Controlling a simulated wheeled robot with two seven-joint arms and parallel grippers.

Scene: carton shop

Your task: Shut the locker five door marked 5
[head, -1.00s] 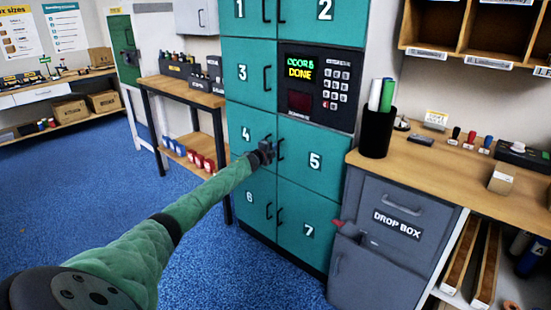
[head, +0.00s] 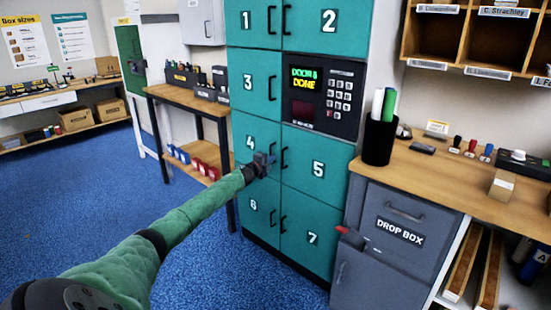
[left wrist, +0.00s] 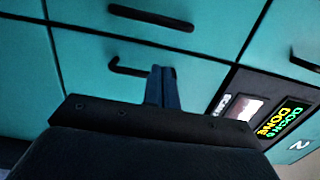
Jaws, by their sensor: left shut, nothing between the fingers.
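The teal door marked 5 (head: 318,185) is in the right column of the locker bank, below the keypad panel. It looks flush with the doors around it, with no gap that I can see. Its dark handle (head: 284,160) is at its left edge and shows in the left wrist view (left wrist: 122,68). My left gripper (head: 268,160) is shut and empty in front of the lockers, close beside this handle. Its fingertips (left wrist: 162,78) partly cover one end of the handle; contact is unclear. My right gripper is out of view.
The keypad panel (head: 323,95) shows a lit "DONE". Door 4 (head: 250,140) is left of door 5 and door 7 (head: 312,225) is below. A grey drop box (head: 400,232) and wooden counter (head: 440,180) stand close on the right. Blue floor (head: 80,200) is open at left.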

